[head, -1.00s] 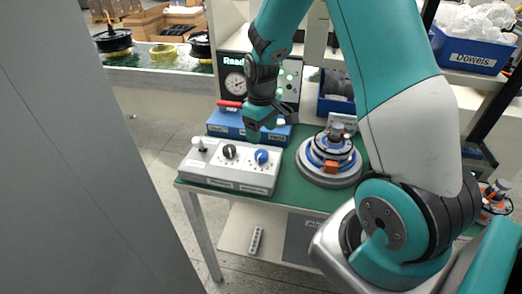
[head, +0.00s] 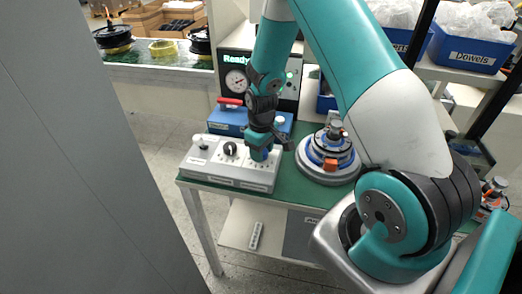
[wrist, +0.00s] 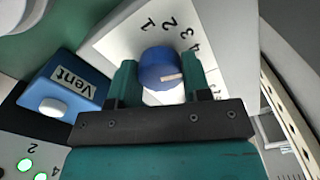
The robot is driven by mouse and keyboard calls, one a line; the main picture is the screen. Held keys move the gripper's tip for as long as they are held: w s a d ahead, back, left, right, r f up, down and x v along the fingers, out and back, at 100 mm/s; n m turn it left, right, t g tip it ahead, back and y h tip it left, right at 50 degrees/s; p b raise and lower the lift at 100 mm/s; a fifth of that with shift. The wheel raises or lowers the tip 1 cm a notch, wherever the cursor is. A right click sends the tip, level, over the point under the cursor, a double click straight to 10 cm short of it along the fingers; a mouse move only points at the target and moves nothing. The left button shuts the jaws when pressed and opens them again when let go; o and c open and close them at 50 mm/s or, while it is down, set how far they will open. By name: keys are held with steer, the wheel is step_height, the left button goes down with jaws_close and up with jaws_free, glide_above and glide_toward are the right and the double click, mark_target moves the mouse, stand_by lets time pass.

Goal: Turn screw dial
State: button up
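The grey control box (head: 215,176) lies on the green table. Its blue dial (wrist: 160,72) has a white pointer mark aimed right in the wrist view, with the numbers 1 to 4 printed around it. My gripper (wrist: 162,80) has one finger on each side of this dial, very close to its sides. Whether the fingers press on it is unclear. In the head view my gripper (head: 259,152) hides most of the dial. A black knob (head: 230,149) and a white-topped switch (head: 200,143) stand to its left. The box's front labels are too small to read.
A blue box with a red handle (head: 231,102) stands behind the control box; its Vent label (wrist: 68,80) shows in the wrist view. A round hub motor assembly (head: 325,160) stands to the right. A gauge panel reading "Ready" (head: 236,60) is behind. A grey wall fills the left.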

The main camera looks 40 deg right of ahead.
steer(key=shift+a, duration=0.1)
steer(key=shift+c, duration=0.9)
steer(key=shift+m, duration=0.3)
steer(key=shift+m+b, duration=0.5)
steer(key=shift+m, duration=2.2)
steer(key=o, duration=0.9)
steer(key=shift+r, duration=0.1)
step_height(320, 180, up, 17)
steer(key=shift+r+b, duration=0.1)
steer(key=shift+b, duration=1.05)
